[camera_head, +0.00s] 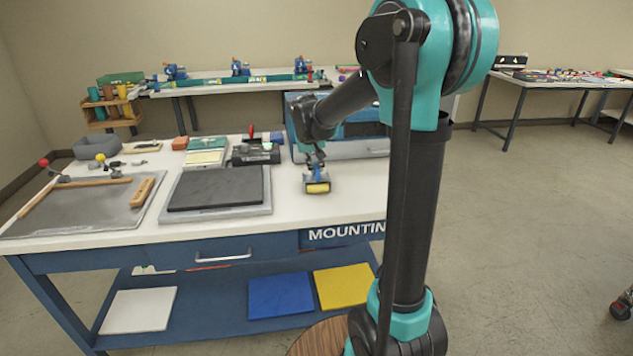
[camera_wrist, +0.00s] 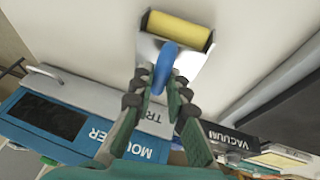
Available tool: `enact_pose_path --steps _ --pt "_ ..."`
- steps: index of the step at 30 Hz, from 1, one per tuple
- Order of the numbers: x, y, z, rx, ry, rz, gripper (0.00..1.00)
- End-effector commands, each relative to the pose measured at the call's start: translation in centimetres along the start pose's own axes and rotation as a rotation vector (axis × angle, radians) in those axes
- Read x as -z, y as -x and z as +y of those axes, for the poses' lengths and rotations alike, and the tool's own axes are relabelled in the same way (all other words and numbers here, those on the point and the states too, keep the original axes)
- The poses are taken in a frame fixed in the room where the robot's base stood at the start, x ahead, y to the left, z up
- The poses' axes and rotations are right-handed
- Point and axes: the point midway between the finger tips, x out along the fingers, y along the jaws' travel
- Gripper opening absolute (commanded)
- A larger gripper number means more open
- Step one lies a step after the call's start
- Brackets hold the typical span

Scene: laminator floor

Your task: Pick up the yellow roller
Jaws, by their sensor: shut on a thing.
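The yellow roller (camera_head: 317,188) has a yellow cylinder, a grey metal frame and a blue handle. It is at the right part of the white workbench (camera_head: 345,190), to the right of the black pad. In the wrist view the roller (camera_wrist: 180,31) is straight ahead, its cylinder farthest from me. My gripper (camera_wrist: 163,82) is shut on the blue handle, with a finger on each side. In the head view my gripper (camera_head: 316,161) is above the roller, and the handle is partly hidden. I cannot tell whether the roller touches the bench.
A black pad on a grey tray (camera_head: 265,205) lies left of the roller. The blue laminator (camera_wrist: 45,118) stands close behind my gripper. A black vacuum box (camera_head: 256,153) and a cutting board with a wooden-handled arm (camera_head: 80,215) are farther left. Bare bench surrounds the roller.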

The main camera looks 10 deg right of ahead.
Motion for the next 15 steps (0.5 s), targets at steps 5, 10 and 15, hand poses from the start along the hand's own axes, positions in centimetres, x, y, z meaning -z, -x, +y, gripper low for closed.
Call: enact_pose_path --steps 5,10,15 --pt "0.01 0.02 0.01 0.0 0.0 0.0 0.0" --pt "0.02 0.04 0.01 0.0 0.0 0.0 0.0" --pt "0.26 0.58 0.12 0.0 0.0 0.0 0.0"
